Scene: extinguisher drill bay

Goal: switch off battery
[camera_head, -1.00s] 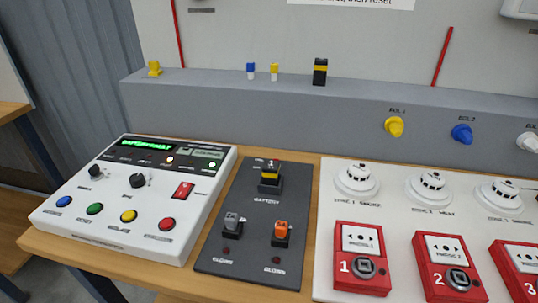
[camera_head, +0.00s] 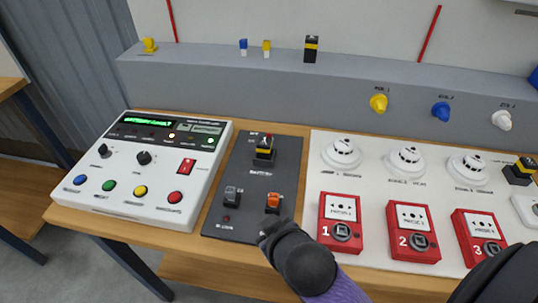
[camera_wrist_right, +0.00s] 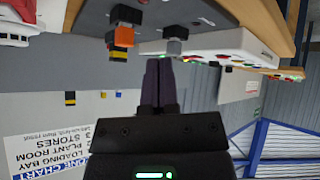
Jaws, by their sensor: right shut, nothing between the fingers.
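The battery switch (camera_head: 264,153), black with a yellow band, stands at the back of the dark switch plate (camera_head: 240,175). A small red spot shows on its top; I cannot tell its position. A grey switch (camera_head: 231,195) and an orange switch (camera_head: 273,202) stand in front of it. My right gripper (camera_head: 265,236) is near the plate's front edge, just in front of the orange switch. In the right wrist view, upside down, its dark fingers (camera_wrist_right: 160,66) are shut and empty, close to the grey switch (camera_wrist_right: 176,32) in the picture. The orange switch (camera_wrist_right: 123,37) is beside it. My left gripper is out of view.
A white control panel (camera_head: 215,150) with a lit green display stands left of the plate. Red call points (camera_head: 337,210) and white detectors (camera_head: 341,153) stand right. A grey ledge (camera_head: 215,85) with small blocks and coloured knobs runs behind.

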